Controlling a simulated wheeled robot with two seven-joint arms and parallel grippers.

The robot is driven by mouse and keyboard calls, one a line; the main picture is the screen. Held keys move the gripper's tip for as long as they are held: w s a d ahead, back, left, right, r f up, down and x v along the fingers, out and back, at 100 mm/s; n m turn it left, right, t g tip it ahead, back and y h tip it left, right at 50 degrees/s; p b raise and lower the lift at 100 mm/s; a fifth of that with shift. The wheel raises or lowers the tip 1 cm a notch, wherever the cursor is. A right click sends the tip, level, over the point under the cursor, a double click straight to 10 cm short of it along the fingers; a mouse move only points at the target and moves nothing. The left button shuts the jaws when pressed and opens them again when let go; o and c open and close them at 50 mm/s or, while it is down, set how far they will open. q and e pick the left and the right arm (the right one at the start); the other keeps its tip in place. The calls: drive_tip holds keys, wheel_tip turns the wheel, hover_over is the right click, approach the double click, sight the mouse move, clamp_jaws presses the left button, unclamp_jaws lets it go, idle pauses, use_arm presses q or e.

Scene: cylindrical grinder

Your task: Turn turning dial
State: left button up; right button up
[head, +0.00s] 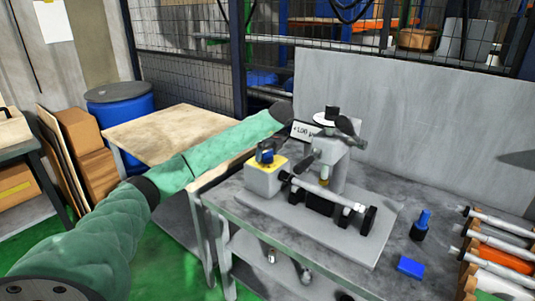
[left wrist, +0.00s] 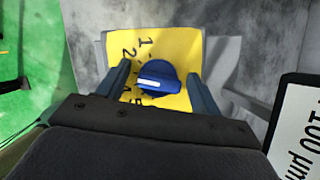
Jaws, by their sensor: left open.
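The turning dial is a blue knob (left wrist: 160,80) with a white bar mark, on a yellow plate (left wrist: 180,45) printed with black numerals. In the left wrist view the bar lies nearly crosswise. Its exact setting is unclear. In the head view the dial (head: 265,152) sits on a pale box (head: 264,181) at the left of the grinder (head: 332,165). My left gripper (left wrist: 160,76) is open, with one finger on each side of the knob. I cannot tell whether the fingers touch it. In the head view the gripper's fingers are hard to make out. My right gripper is out of view.
A sign reading 100 µm (head: 303,132) stands behind the dial and is close at the right in the left wrist view (left wrist: 300,125). A blue block (head: 410,267), a blue-and-black piece (head: 421,225) and racked shafts (head: 490,255) occupy the table's right side.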

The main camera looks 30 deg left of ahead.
use_arm(q)
drive_tip(key=b+v, duration=0.2)
drive_tip(key=v, duration=0.5)
drive_tip(key=shift+r, duration=0.4)
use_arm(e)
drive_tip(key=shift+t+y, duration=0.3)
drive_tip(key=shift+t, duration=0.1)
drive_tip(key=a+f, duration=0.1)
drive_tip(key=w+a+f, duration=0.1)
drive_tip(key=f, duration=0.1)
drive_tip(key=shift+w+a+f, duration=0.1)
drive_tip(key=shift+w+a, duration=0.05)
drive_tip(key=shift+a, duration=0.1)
use_arm(q)
drive_tip(key=shift+d, duration=0.1)
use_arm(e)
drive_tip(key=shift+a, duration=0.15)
use_arm(q)
drive_tip(key=shift+f, duration=0.1)
